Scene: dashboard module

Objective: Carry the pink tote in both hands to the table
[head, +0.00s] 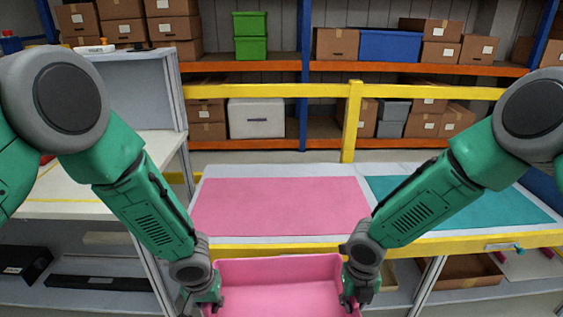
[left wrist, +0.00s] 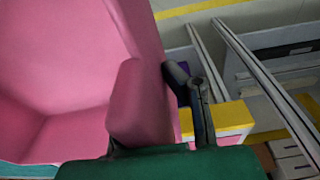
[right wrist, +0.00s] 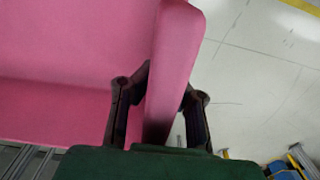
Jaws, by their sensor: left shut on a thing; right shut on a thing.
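The pink tote (head: 280,285) is at the bottom middle of the head view, in front of the table and empty as far as I see. My left gripper (head: 208,300) is shut on its left wall; in the left wrist view the tote (left wrist: 60,70) fills the left side, with its wall between the fingers (left wrist: 165,110). My right gripper (head: 352,297) is shut on the right wall; in the right wrist view the tote wall (right wrist: 172,70) passes between the fingers (right wrist: 160,100). The table (head: 375,230) has a pink mat (head: 280,205) and a teal mat (head: 455,200). The tote's base is hidden.
A yellow rail (head: 350,120) runs behind the table. Shelves with boxes (head: 337,44) stand farther back. A grey shelf unit (head: 165,90) stands left, close to my left arm. The pink mat looks clear. An open brown box (head: 462,270) sits below the table.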

